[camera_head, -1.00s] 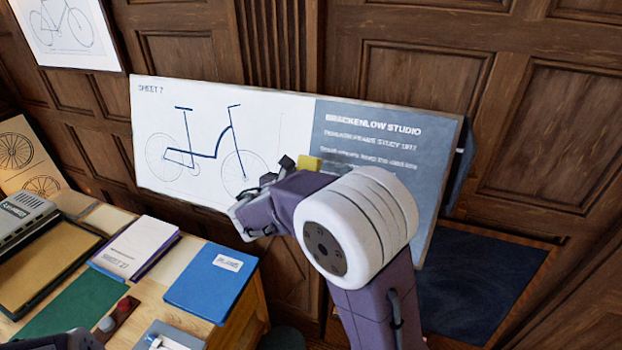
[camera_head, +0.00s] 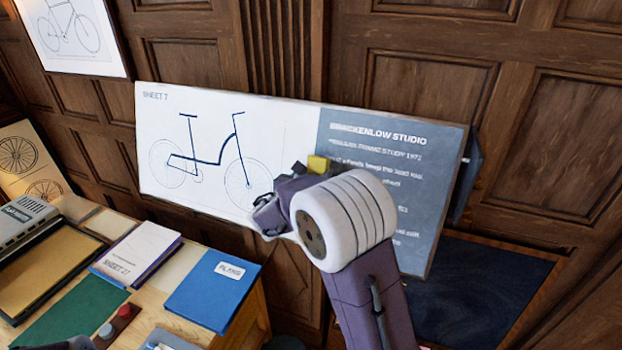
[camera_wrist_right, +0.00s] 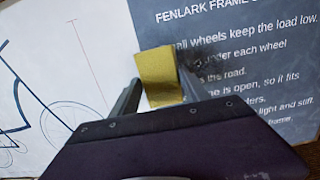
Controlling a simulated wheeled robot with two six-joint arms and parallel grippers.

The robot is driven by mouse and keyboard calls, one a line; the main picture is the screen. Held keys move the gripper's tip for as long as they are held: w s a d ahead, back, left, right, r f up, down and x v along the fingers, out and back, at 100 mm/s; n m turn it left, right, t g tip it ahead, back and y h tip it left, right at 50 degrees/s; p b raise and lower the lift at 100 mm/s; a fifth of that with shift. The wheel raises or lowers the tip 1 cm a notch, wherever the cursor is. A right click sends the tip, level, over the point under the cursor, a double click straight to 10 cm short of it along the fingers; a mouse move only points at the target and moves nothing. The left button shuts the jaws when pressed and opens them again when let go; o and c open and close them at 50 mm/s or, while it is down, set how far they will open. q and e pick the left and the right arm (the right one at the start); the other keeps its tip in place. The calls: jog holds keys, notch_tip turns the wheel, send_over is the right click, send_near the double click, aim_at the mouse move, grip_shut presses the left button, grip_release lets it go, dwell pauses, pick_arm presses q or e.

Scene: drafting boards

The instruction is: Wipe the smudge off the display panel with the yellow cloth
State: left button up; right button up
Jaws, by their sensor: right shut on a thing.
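The display panel (camera_head: 230,110) leans by the wood wall, with a bicycle drawing on its white left part and white text on its slate right part. My right gripper (camera_wrist_right: 158,92) is shut on the yellow cloth (camera_wrist_right: 158,72), which is in front of the panel near the white-slate border. The cloth also shows in the head view (camera_head: 318,164); I cannot tell if it touches the panel. A dark smudge (camera_wrist_right: 205,52) seems to lie just right of the cloth, over line beginnings. Part of my left arm shows at the bottom left edge; its jaws cannot be made out.
A desk at the left holds a blue folder (camera_head: 212,290), a white booklet (camera_head: 138,250), a green mat (camera_head: 72,312) and a grey device (camera_head: 25,222). A dark blue mat (camera_head: 480,290) lies at the right of my right arm.

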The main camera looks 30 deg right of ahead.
jog(key=shift+s, duration=0.15)
dwell(0.3)
jog(key=shift+b+x, duration=0.5)
jog(key=shift+x, duration=0.55)
jog(key=shift+f, duration=0.1)
